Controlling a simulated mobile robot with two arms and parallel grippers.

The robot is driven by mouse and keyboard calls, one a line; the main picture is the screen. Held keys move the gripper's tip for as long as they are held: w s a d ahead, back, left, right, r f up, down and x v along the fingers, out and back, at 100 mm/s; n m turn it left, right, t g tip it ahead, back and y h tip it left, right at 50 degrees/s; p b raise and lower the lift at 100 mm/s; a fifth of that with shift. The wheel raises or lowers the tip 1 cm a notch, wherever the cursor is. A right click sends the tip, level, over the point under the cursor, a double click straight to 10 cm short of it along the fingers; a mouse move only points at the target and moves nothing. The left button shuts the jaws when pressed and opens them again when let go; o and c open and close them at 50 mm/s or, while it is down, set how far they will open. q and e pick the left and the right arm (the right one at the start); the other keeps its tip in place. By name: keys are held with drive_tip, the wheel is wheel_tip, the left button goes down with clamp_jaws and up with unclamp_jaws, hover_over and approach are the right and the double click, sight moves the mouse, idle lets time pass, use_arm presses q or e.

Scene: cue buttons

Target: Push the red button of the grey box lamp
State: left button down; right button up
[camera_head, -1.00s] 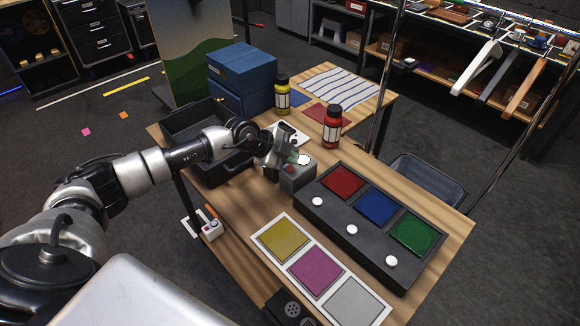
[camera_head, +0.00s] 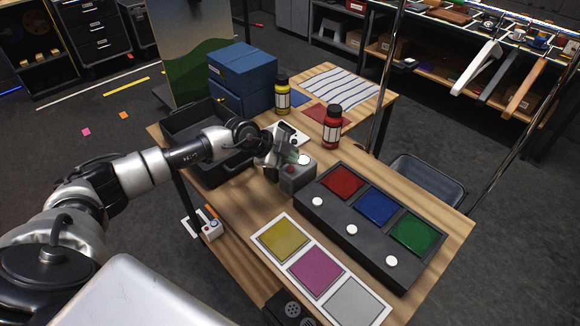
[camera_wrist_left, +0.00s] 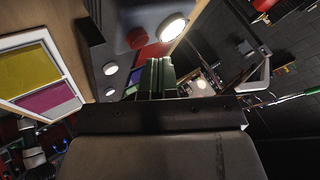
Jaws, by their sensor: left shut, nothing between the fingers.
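The grey box lamp (camera_head: 298,178) stands on the wooden table, just left of the long dark panel. It has a red button (camera_head: 290,169) and a round white lamp (camera_head: 304,159) on top. In the left wrist view the red button (camera_wrist_left: 136,38) and the bright white lamp (camera_wrist_left: 172,27) show ahead of the fingers. My left gripper (camera_head: 286,158) is shut and empty, over the box at its back left side. In the wrist view its fingers (camera_wrist_left: 155,76) point towards the red button, with a gap in the picture. Contact cannot be told. My right gripper is out of view.
The dark panel (camera_head: 330,222) carries red, blue and green squares with white buttons. A white card (camera_head: 273,219) with colour squares lies in front. A red bottle (camera_head: 332,128), a yellow bottle (camera_head: 282,97) and a black tray (camera_head: 172,124) stand behind or left of the box.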

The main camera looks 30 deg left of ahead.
sight(290, 169)
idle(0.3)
use_arm(q)
drive_tip(key=shift+f, duration=0.45)
drive_tip(key=shift+f, duration=0.35)
idle(0.5)
drive_tip(key=shift+r, duration=0.1)
drive_tip(key=shift+r+p, duration=0.7)
drive_tip(key=shift+p, duration=0.55)
wheel_tip(290, 169, up, 6)
drive_tip(key=p, duration=0.6)
